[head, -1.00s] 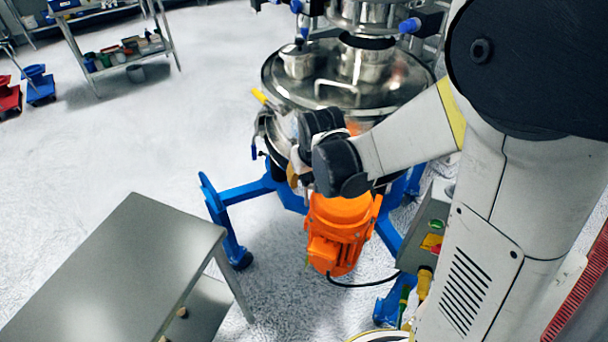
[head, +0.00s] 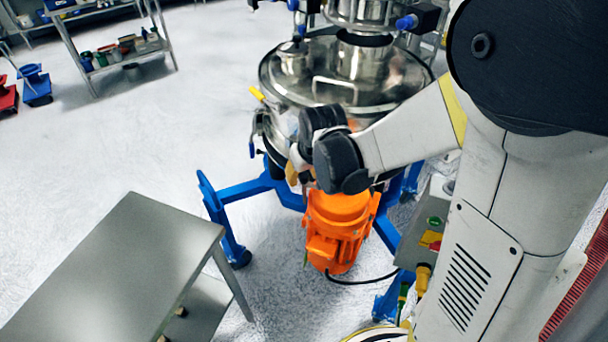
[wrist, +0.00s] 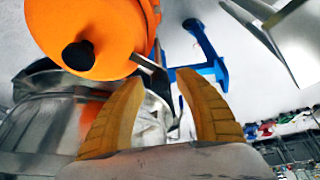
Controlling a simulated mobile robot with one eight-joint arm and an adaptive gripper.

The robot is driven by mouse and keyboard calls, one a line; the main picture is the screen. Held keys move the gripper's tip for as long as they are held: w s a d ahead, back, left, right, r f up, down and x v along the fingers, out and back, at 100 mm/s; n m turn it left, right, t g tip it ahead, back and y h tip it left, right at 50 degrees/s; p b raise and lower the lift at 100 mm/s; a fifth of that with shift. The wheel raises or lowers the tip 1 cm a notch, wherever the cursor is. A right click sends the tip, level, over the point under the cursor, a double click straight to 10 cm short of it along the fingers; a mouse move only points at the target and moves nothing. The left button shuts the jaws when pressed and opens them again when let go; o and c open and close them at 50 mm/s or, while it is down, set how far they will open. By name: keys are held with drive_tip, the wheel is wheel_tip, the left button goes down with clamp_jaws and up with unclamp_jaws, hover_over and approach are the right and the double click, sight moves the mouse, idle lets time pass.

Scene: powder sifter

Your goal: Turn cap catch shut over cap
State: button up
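The steel powder sifter (head: 278,78) stands on a blue frame with an orange motor (head: 338,232) below it. My gripper (head: 298,175) is at the sifter's near left side, mostly hidden behind my wrist. In the wrist view my gripper (wrist: 162,79) shows two tan fingers, spread apart. A narrow dark metal bar (wrist: 150,66) lies between and beyond the fingertips; contact cannot be told. A shiny rounded steel part (wrist: 42,122) is at the left, partly behind the left finger. I cannot tell which part is the cap or its catch.
The orange motor with its black knob (wrist: 77,55) is close above the fingers in the wrist view. The blue frame leg (head: 225,228) stands at the sifter's left. A grey table (head: 115,270) is at the front left. Open floor lies between table and shelf (head: 118,58).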

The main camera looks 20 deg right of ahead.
drive_tip(key=shift+r, duration=0.1)
drive_tip(key=v, duration=1.2)
